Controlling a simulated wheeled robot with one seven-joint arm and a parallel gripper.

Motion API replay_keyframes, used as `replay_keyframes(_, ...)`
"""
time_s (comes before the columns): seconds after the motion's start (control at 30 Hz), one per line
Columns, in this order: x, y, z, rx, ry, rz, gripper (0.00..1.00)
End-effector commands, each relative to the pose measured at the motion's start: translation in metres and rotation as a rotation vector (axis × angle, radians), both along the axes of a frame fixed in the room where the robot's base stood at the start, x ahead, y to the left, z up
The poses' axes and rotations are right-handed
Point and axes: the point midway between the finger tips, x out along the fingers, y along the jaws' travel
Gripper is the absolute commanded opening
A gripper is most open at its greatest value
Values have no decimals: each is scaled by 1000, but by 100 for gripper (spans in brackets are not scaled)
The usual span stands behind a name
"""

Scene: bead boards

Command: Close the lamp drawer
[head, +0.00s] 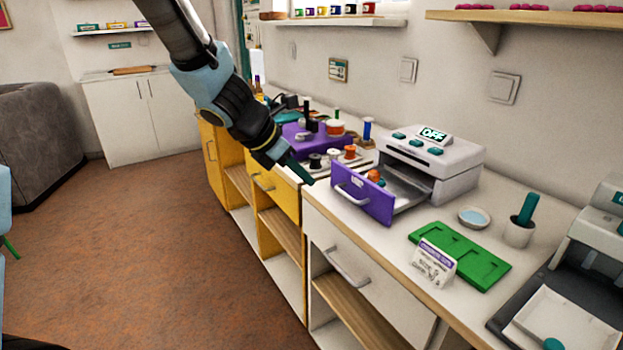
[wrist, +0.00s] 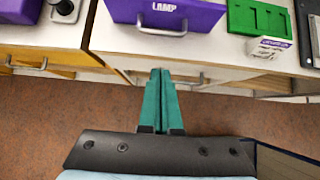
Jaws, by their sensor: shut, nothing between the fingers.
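The lamp drawer is a purple-fronted drawer (head: 363,194) with a white handle, pulled out of a white lamp unit (head: 430,155) whose display reads OFF. My gripper (head: 306,181) is shut and empty, just left of the drawer front in the head view. In the wrist view my gripper's green fingers (wrist: 161,75) are together, pointing toward the handle and apart from it.
A white dish (head: 474,217) and a cup (head: 519,232) stand behind the board. A purple machine (head: 305,143) and several spools are to the left. The floor (head: 130,240) in front is clear.

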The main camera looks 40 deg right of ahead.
Motion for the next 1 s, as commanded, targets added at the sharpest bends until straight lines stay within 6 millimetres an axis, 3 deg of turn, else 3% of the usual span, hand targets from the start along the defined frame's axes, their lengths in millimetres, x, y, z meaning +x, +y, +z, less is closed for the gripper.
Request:
replay_keyframes(0.1, -2, -15, -24, 3, 4, -2, 0)
replay_keyframes(0.37, -3, -48, -64, 3, 0, -3, 0)
replay_keyframes(0.6, -3, -79, -66, 2, -2, -4, 0)
replay_keyframes(1.0, -4, -86, -68, 1, -2, -2, 0)
